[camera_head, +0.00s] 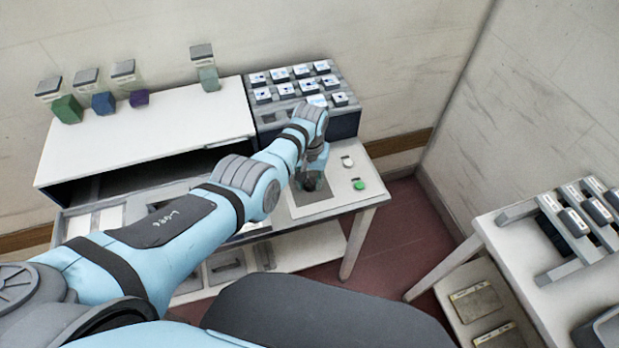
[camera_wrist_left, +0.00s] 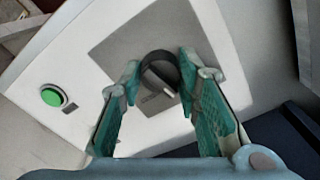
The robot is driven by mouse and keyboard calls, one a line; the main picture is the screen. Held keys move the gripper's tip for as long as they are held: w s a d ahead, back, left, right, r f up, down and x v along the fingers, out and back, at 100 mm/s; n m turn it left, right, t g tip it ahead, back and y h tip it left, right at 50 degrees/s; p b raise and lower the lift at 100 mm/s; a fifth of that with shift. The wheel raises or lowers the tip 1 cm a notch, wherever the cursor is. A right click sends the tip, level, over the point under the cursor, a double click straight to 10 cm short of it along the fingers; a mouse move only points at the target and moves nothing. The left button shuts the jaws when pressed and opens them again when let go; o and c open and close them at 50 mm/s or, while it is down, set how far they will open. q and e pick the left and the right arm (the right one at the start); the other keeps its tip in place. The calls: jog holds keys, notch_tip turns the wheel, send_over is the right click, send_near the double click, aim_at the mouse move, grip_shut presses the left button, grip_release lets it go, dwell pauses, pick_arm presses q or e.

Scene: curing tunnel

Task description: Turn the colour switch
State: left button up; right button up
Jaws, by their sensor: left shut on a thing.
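The colour switch is a dark round knob (camera_wrist_left: 159,73) with a pale pointer line, set on a grey plate (camera_wrist_left: 118,45) on the table. My left gripper (camera_wrist_left: 158,85) has its teal fingers on either side of the knob and is shut on it. In the head view the left gripper (camera_head: 309,178) reaches down at the plate, and the knob is mostly hidden beneath it. My right gripper is in neither view.
A green button (camera_head: 359,185) and a small white-topped part (camera_head: 347,162) sit right of the plate. A rack of labelled blocks (camera_head: 305,90) stands behind. The white tunnel housing (camera_head: 150,128) is at left. Another table with racks (camera_head: 540,290) stands at right.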

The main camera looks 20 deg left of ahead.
pick_arm(q)
jog(key=n, duration=0.3)
jog(key=shift+s+f+n, duration=0.1)
jog(key=shift+n, duration=2.1)
jog(key=o, duration=1.2)
